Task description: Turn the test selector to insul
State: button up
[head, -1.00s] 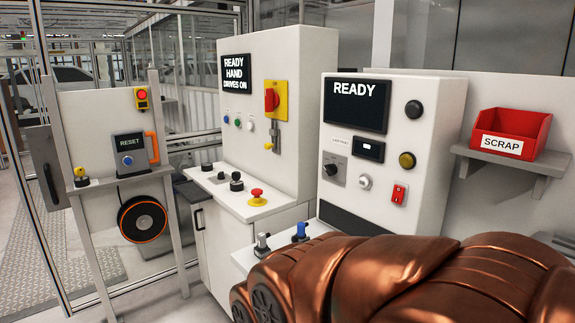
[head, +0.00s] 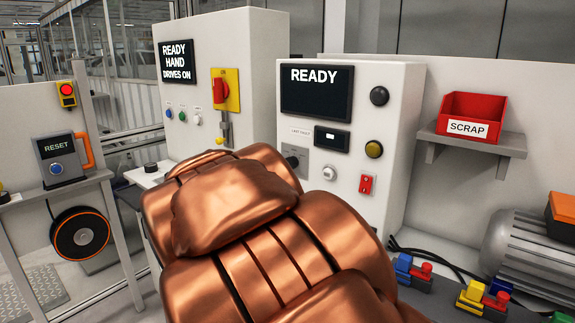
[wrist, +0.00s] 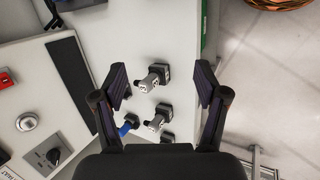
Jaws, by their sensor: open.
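The selector is a dark knob on a grey plate (head: 292,152) at the lower left of the right-hand READY cabinet's front. In the head view my copper-coloured arm covers part of it. In the wrist view the selector knob (wrist: 52,156) shows at the lower left, with markings too small to read. My gripper (wrist: 161,83) is open and empty, with its fingers wide apart. The selector lies outside the fingers, to their left and below in the wrist view. In the head view the gripper is hidden behind my arm.
Small fixtures with grey posts (wrist: 156,77) and a blue handle (wrist: 129,124) stand below or between my fingers. A white button (head: 329,173) and red switch (head: 366,184) are beside the selector. A motor (head: 535,255) and coloured connectors (head: 472,295) lie at the right.

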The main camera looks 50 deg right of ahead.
aim_at(288, 164)
jog(key=w+d+r+n+g+h, duration=0.1)
jog(key=w+d+r+n+h, duration=0.1)
jog(key=w+d+r+h, duration=0.45)
jog(key=w+d+r+n+h, duration=0.1)
jog(key=w+d+r, duration=0.2)
jog(key=w+d, duration=0.7)
jog(key=w+d+f+n+t+h, duration=0.2)
jog(key=w+d+n+t+h, duration=0.25)
jog(key=w+d+n, duration=0.65)
jog(key=shift+w+d+r+m+p, duration=0.1)
jog(key=shift+w+d+m+p, duration=0.3)
jog(key=shift+w+d, duration=0.75)
jog(key=shift+w+d+r+m+p, duration=0.1)
jog(key=shift+w+d+m+p, duration=0.3)
jog(key=shift+w+d, duration=0.75)
jog(key=shift+w+d+r+m+p, duration=0.1)
jog(key=shift+w+d+m+p, duration=0.35)
jog(key=shift+d, duration=1.15)
jog(key=shift+w, duration=0.2)
jog(key=shift+c, duration=0.4)
jog(key=c, duration=1.1)
jog(key=shift+b, duration=0.3)
